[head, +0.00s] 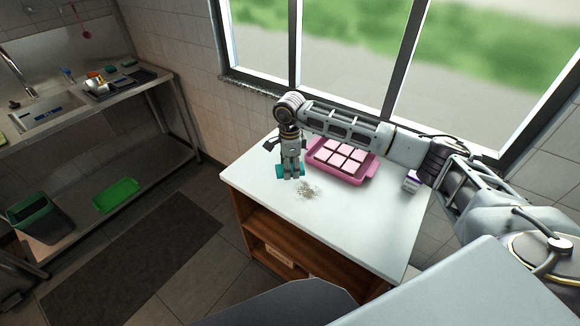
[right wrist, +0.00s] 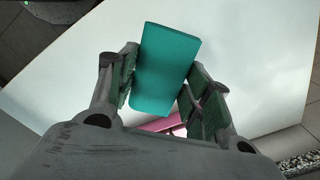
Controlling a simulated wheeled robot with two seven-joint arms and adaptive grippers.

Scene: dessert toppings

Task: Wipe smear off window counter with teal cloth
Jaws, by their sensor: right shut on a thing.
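The teal cloth (right wrist: 163,72) is a folded rectangular block in the right wrist view, between the fingers of my right gripper (right wrist: 158,90). In the head view, my right gripper (head: 290,171) points down at the left part of the white window counter (head: 365,225), and the cloth (head: 281,172) shows at its fingertips, at or just above the top. The smear (head: 308,190) is a greyish-brown speckled patch just right of and in front of the cloth. My left gripper is not in view.
A pink tray (head: 370,178) with several pale pink squares stands behind the smear, under my right forearm. A small white and purple box (head: 411,181) stands right of it. The counter's front is clear. A sink bench (head: 150,83) is at the left.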

